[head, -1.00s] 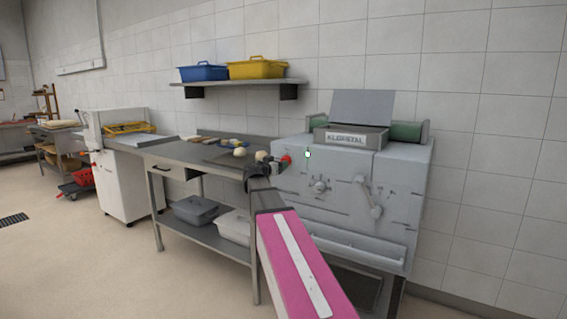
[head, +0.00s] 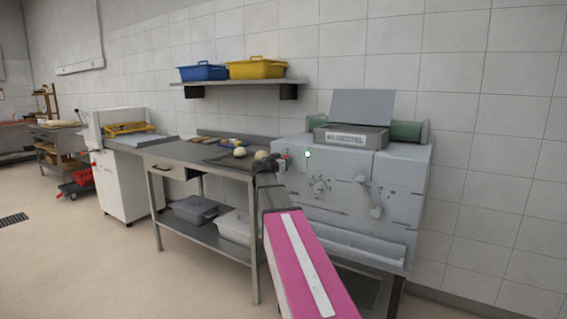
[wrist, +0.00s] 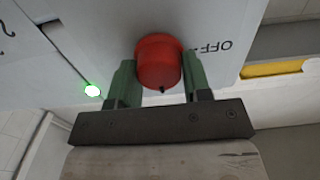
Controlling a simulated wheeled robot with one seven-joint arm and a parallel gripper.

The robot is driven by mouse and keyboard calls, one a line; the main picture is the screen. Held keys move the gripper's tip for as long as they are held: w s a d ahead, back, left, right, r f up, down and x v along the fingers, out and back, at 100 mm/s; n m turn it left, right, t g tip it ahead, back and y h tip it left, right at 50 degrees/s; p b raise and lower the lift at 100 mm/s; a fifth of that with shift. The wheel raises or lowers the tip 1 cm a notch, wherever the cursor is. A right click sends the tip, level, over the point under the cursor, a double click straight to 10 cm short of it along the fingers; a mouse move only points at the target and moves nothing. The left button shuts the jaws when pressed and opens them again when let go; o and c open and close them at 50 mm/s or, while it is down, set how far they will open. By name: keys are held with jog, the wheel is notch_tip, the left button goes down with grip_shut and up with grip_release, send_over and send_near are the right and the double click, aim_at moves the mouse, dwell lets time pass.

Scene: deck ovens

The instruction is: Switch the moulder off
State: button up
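The moulder (head: 400,185) is the grey machine at the right of the head view, with a knob and a lever on its front. Its red button (wrist: 158,62) is large in the wrist view, beside an upside-down "OFF" label. A small lamp (head: 308,154) on the moulder glows green; it also shows in the wrist view (wrist: 91,90). My gripper (wrist: 160,82) has its two green fingers apart, one on each side of the red button. I cannot tell whether they touch it. In the head view my gripper (head: 272,162) is at the moulder's left edge and mostly hides the button.
A steel table (head: 185,153) with dough pieces stands left of the moulder, close to my gripper. Above it a wall shelf (head: 240,83) holds a blue bin (head: 203,72) and a yellow bin (head: 257,68). The floor in front is clear at left.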

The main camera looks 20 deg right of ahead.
jog(key=shift+n, duration=0.3)
jog(key=n, duration=0.3)
jog(key=shift+n, duration=0.4)
jog(key=n, duration=0.4)
jog(key=shift+w+n, duration=0.1)
jog(key=shift+n, duration=0.2)
jog(key=n, duration=0.4)
jog(key=shift+a+f, duration=0.1)
jog(key=shift+f, duration=0.05)
jog(key=n, duration=0.4)
jog(key=shift+n, duration=0.3)
jog(key=shift+f+n, duration=0.1)
jog(key=shift+n, duration=0.2)
jog(key=o, duration=0.9)
